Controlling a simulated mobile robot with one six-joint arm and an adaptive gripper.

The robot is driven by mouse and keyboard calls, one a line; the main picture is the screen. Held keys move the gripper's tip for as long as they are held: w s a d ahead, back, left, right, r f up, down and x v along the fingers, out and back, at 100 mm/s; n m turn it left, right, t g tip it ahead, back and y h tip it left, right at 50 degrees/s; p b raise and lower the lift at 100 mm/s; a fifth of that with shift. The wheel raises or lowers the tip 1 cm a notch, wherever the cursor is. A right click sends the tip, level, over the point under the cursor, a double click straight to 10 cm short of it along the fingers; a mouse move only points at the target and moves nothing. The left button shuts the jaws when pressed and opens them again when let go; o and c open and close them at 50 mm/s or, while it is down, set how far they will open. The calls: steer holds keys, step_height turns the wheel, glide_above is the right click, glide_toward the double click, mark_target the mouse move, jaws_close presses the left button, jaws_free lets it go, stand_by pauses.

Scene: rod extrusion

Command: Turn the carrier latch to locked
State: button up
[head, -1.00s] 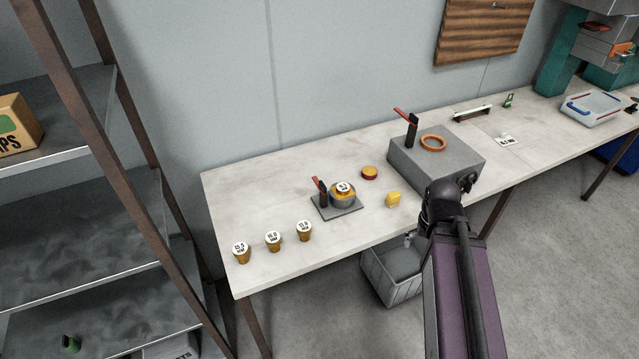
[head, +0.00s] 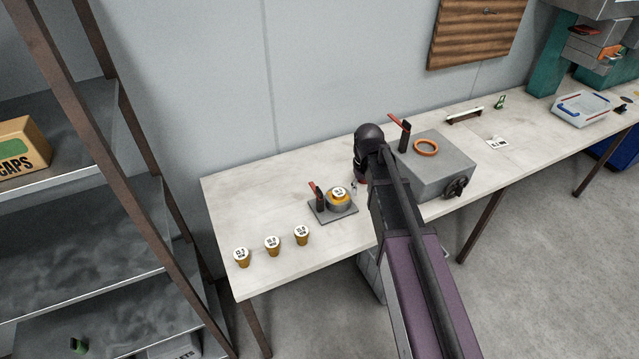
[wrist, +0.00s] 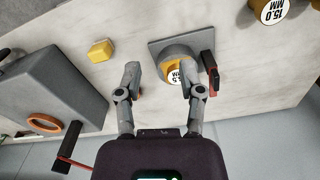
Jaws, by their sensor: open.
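A small carrier plate (head: 322,213) on the bench bears a grey round holder with a yellow, white-labelled die (head: 338,193) in it. Beside the holder stands a black latch post (head: 319,199) with a red lever tilted up to the left; the post and lever also show in the wrist view (wrist: 210,72). My gripper (wrist: 163,80) is open and empty in the wrist view. Its right finger overlaps the picture between the die and the latch; I cannot tell whether it touches. The left finger is over bare bench. In the head view my arm hides most of the gripper.
A large grey box (head: 440,172) with an orange ring (head: 425,148) and its own red-levered black post (head: 405,134) stands right of my arm. Several labelled yellow dies (head: 272,246) line the front left. A yellow block (wrist: 100,50) lies near the box.

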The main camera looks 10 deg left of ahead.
mark_target(319, 190)
steer(key=w+a+r+n+p, duration=0.1)
steer(key=w+a+r, duration=0.1)
steer(key=a, duration=0.5)
steer(key=w+a+r+n+p, duration=0.1)
steer(key=w+a, duration=0.4)
steer(key=a, duration=0.2)
steer(key=shift+r+n+p, duration=0.3)
steer(key=shift+r+p, duration=0.05)
steer(key=shift+p, duration=0.05)
steer(key=shift+d+f, duration=0.1)
steer(key=shift+f, duration=0.05)
step_height(319, 190, down, 14)
steer(key=b, duration=1.3)
steer(key=shift+r+b, duration=0.2)
steer(key=shift+b, duration=0.2)
jaws_close()
